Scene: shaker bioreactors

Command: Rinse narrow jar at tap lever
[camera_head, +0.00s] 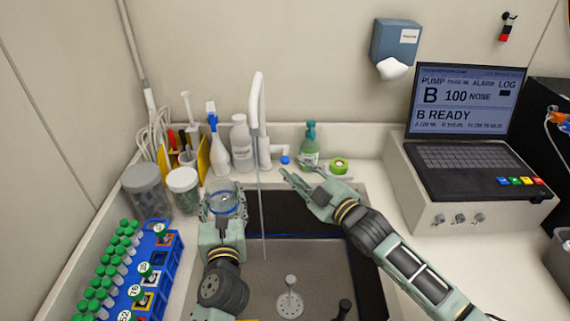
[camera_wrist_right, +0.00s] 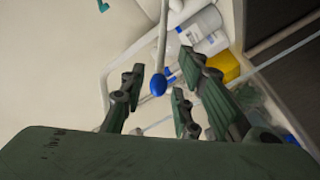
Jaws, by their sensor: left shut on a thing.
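The narrow jar (camera_head: 224,201), clear with a blue rim, is in my left gripper (camera_head: 223,213), over the left side of the sink. It is left of the tap spout, and its lower part is hidden by the fingers. The white tap (camera_head: 257,110) stands behind the sink. A thin, pale vertical stream (camera_head: 261,215) runs below its spout, to the right of the jar. The tap lever's blue end (camera_head: 285,160) shows beside the tap, and in the right wrist view (camera_wrist_right: 158,84) it lies between the spread fingers. My right gripper (camera_head: 303,178) is open and empty, close to the lever.
The sink (camera_head: 310,255) has a drain fitting (camera_head: 289,300). Bottles (camera_head: 242,145), lidded tubs (camera_head: 184,188) and a blue tube rack (camera_head: 158,270) crowd the left and back. A green soap bottle (camera_head: 310,145) and green tape roll (camera_head: 339,166) stand behind my right gripper. A laptop (camera_head: 465,155) is at right.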

